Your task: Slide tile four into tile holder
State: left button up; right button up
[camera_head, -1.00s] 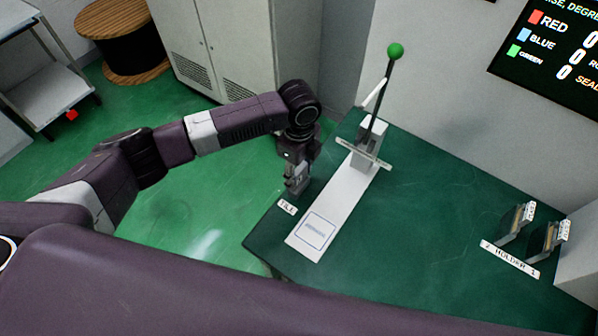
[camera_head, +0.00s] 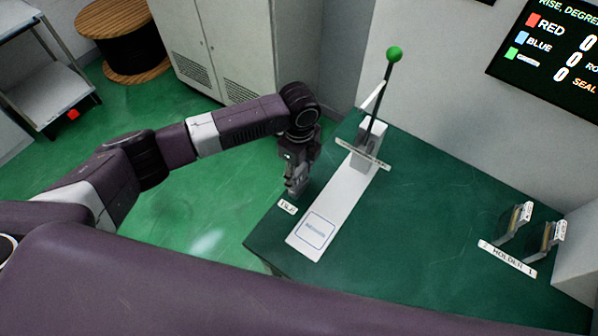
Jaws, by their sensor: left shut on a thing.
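My left gripper (camera_head: 296,188) points down at the left edge of the green table, right behind the small white TILE label (camera_head: 288,207). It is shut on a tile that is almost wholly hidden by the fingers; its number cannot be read. Two small grey tile holders stand at the right side of the table, one nearer the wall (camera_head: 517,221) and one further right (camera_head: 543,243). The holders are well apart from my left gripper. My right gripper is not in view.
A press with a green-knobbed lever (camera_head: 394,54) and a long white base plate (camera_head: 333,207) stands just right of the left gripper. The green table (camera_head: 430,220) is clear between press and holders. A grey cabinet (camera_head: 215,50) stands behind my arm.

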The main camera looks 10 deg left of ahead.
aim_at(299, 170)
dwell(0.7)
pick_arm(q)
jog(key=shift+p, duration=0.35)
jog(key=shift+f+b, duration=0.55)
jog(key=shift+f, duration=0.45)
jog(key=o, duration=1.4)
jog(key=shift+c, duration=0.2)
notch_tip(299, 170, up, 12)
jog(key=shift+c, duration=0.4)
